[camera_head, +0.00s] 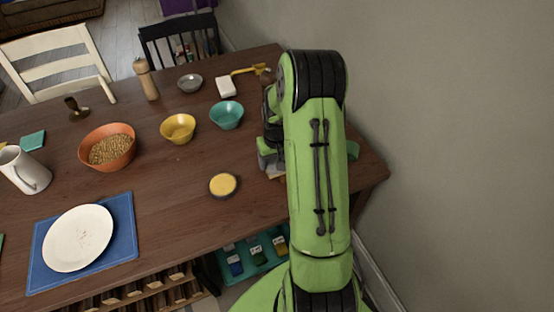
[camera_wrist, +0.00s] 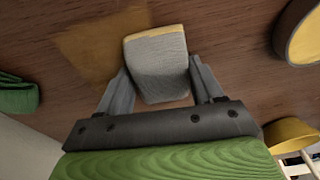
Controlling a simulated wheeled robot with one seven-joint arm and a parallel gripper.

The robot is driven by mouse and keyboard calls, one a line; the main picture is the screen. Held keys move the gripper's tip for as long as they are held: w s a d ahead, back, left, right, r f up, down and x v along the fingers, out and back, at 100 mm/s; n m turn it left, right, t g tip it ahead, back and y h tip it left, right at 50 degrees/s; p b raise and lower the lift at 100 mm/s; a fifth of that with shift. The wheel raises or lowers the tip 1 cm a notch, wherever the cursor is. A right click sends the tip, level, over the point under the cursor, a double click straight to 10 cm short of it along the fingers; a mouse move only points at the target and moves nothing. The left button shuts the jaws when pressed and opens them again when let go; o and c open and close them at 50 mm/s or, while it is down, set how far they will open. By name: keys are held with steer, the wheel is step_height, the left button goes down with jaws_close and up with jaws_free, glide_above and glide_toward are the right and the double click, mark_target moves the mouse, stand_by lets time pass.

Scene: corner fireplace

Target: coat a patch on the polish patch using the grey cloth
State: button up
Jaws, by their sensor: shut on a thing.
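In the wrist view my gripper (camera_wrist: 160,78) is shut on the grey cloth (camera_wrist: 162,72), a thick folded pad with a yellow strip along its far edge. The polish patch (camera_wrist: 88,46) shows as a faint yellowish-brown area on the dark wood, left of the cloth and partly behind it. The cloth is over or against the table beside this patch; I cannot tell whether it touches the wood. In the head view my arm hides the cloth and most of my gripper. A round tin with a yellow top (camera_head: 223,185) stands left of my arm.
The wooden table (camera_head: 165,205) holds an orange bowl (camera_head: 107,132), a yellow bowl (camera_head: 178,128), a teal bowl (camera_head: 227,115) and a white plate (camera_head: 78,238) on a blue mat. A green cloth-like item (camera_wrist: 18,95) lies left in the wrist view. A wall (camera_head: 450,120) stands at right.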

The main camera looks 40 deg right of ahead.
steer(key=shift+w+a, duration=0.1)
steer(key=shift+a, duration=0.3)
step_height(320, 180, up, 3)
steer(key=shift+d+r+p, duration=0.1)
steer(key=shift+r+p, duration=0.05)
steer(key=shift+p, duration=0.95)
step_height(320, 180, up, 2)
steer(key=shift+r+p, duration=0.15)
steer(key=shift+p, duration=0.7)
steer(key=shift+r+p, duration=0.9)
steer(key=shift+r, duration=0.35)
